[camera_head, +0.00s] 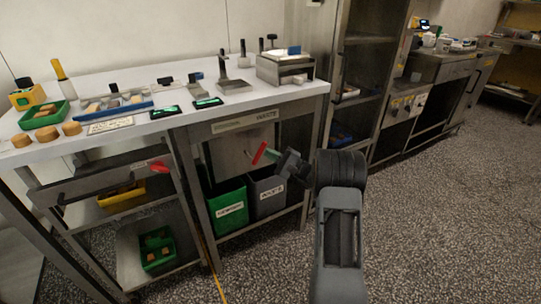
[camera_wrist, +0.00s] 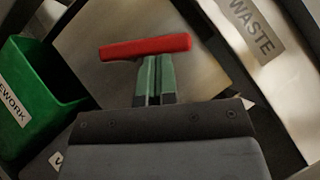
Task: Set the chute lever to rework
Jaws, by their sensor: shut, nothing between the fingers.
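The chute lever's red handle (camera_head: 260,152) is in front of the steel chute plate (camera_head: 228,156) under the bench. In the wrist view the red handle (camera_wrist: 145,47) lies crosswise just beyond the fingertips. My gripper (camera_head: 271,154) is shut, its green fingertips (camera_wrist: 155,60) together at the handle's near side with nothing between them. I cannot tell whether they touch it. The lever's pivot is hidden. A WASTE label (camera_head: 266,115) is on the bench front, right of a label (camera_head: 228,126) too small to read.
A green bin (camera_head: 230,212), marked REWORK in the wrist view (camera_wrist: 40,100), stands below the chute beside a dark grey bin (camera_head: 268,195). A bench leg (camera_head: 307,165) is close on the right. Another red part (camera_head: 158,167) is at the left. Open floor lies in front.

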